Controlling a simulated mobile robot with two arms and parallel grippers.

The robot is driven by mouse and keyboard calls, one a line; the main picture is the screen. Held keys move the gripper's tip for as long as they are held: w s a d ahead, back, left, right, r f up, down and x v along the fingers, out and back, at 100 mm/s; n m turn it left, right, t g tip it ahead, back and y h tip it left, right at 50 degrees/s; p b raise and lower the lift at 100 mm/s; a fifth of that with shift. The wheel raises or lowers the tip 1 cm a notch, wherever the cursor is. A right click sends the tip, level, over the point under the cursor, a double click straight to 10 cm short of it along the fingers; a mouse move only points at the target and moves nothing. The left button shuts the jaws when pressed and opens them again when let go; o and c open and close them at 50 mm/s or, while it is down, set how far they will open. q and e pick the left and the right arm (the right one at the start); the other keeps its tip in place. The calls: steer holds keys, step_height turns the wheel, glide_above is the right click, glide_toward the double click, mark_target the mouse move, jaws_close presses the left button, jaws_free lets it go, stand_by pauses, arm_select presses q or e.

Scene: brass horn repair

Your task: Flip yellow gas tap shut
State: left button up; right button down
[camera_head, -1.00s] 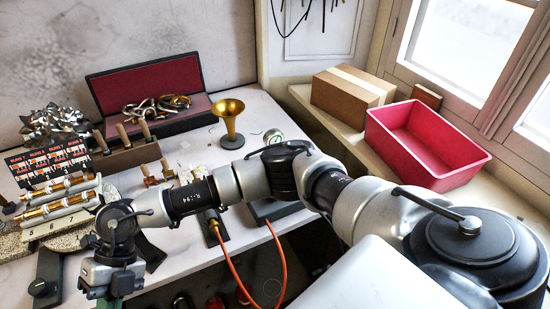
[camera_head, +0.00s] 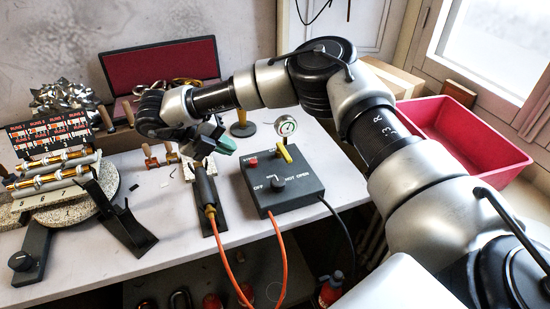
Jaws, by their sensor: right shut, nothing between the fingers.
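The yellow gas tap (camera_head: 286,153) is a short lever at the back of a dark grey control box (camera_head: 290,191), below the round pressure gauge (camera_head: 286,126). The lever slants a little, its upper end to the left. The box top has a knob and the words OFF, HOT and OPEN; the tap's own marking is too small to read. My right gripper (camera_head: 224,146), with teal fingertips, is shut and empty in the air left of the tap, apart from it. My left gripper is out of view.
A torch (camera_head: 205,190) on a stand with an orange hose (camera_head: 230,263) is below my right gripper. A turntable (camera_head: 95,205) with brass valves is at left. A pink bin (camera_head: 460,140) is at right.

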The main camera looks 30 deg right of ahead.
steer(key=p+x, duration=0.1)
steer(key=x, duration=0.8)
steer(key=shift+s+d+f, duration=0.1)
steer(key=shift+d+f, duration=0.05)
steer(key=shift+d, duration=0.1)
steer(key=shift+s+d+f+p, duration=0.15)
steer(key=shift+d+p, duration=0.1)
steer(key=shift+d, duration=0.45)
steer(key=shift+s+d+p, duration=0.15)
steer(key=shift+d+p, duration=0.1)
steer(key=shift+d, duration=0.4)
steer(key=shift+s+d+f+p, duration=0.1)
steer(key=shift+s+d+p, duration=0.15)
steer(key=shift+d, duration=0.45)
steer(key=shift+w, duration=0.1)
